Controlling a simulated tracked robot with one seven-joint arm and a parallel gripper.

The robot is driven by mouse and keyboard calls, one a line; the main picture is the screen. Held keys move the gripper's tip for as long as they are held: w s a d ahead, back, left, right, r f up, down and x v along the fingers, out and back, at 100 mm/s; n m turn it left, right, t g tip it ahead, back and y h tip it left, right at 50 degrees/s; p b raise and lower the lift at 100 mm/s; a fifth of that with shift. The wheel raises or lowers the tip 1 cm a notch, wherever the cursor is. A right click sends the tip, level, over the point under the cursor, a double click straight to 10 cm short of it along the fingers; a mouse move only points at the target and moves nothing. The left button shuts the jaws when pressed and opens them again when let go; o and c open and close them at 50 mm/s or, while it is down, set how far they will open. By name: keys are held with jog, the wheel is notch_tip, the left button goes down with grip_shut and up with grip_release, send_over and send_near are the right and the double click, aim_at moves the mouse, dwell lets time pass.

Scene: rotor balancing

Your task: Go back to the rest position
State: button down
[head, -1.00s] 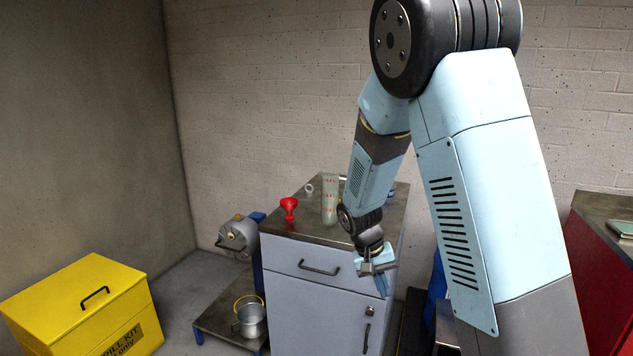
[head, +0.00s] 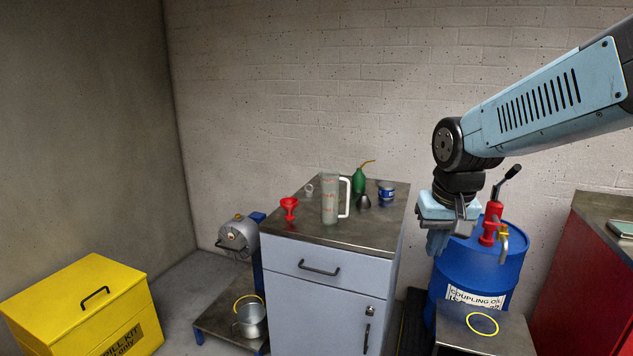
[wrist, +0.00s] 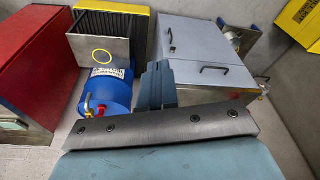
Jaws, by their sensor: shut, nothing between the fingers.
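My gripper (head: 437,243) points down in the head view, in front of the blue drum's upper left side and to the right of the grey cabinet (head: 318,292). Its fingers are together with nothing between them. In the wrist view my gripper (wrist: 157,84) also shows its fingers shut, with the drum and the cabinet beyond them. My arm reaches in from the right edge of the head view.
A blue drum (head: 463,275) with a red pump (head: 492,222) stands close to my gripper. A jug (head: 330,200), red funnel (head: 289,207), green oil can (head: 359,181) and blue tin (head: 386,191) stand on the cabinet. A red cabinet (head: 600,285) is at right.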

jog(key=s+d+r+t, duration=0.1)
jog(key=s+r+t, duration=0.2)
jog(key=s+r, duration=0.3)
jog(key=shift+s, duration=1.95)
jog(key=shift+d, duration=0.1)
